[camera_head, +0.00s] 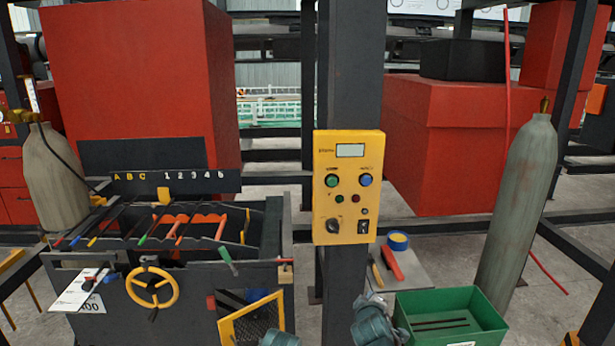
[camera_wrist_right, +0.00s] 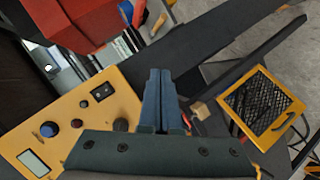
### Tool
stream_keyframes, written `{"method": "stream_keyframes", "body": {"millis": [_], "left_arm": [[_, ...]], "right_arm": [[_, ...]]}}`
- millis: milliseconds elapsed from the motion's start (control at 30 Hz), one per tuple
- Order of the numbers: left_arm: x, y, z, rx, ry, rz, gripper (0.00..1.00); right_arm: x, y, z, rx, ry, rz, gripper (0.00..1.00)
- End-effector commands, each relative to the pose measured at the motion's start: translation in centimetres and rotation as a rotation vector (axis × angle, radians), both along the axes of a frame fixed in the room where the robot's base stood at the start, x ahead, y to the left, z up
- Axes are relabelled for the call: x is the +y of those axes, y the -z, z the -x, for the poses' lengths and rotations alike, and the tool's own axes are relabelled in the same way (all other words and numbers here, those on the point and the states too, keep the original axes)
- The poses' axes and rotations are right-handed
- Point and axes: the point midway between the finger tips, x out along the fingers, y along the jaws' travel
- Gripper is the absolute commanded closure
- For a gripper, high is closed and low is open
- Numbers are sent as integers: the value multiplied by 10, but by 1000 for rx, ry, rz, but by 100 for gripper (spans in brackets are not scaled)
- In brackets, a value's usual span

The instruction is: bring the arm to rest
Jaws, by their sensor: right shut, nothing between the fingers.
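My right gripper (camera_wrist_right: 160,76) shows in the right wrist view. Its two blue-grey fingers are together with nothing between them. They point away from the camera, past the yellow control box at the left of that view. In the head view, a blue-grey part of my arm shows low in the middle, in front of the post and left of the green bin; the fingertips cannot be made out there. Another small rounded part of mine shows at the bottom edge. My left gripper is not visible.
The yellow control box (camera_head: 348,187) is fixed to a dark post (camera_head: 352,70). A workbench (camera_head: 190,290) with a yellow handwheel (camera_head: 152,287) stands left. A green bin (camera_head: 480,301), a grey table with a red-handled tool (camera_head: 392,263), and a grey cylinder (camera_head: 519,210) stand right.

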Motion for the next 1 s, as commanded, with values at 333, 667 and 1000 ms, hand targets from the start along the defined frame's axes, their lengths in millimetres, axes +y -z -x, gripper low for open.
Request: {"method": "stream_keyframes", "body": {"millis": [333, 667, 1000], "left_arm": [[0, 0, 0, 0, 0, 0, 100], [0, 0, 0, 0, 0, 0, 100], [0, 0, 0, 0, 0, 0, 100]], "right_arm": [[88, 109, 140, 669, 331, -373, 100], [125, 123, 225, 990, 483, -411, 100], [125, 123, 229, 1002, 491, -410, 100]]}}
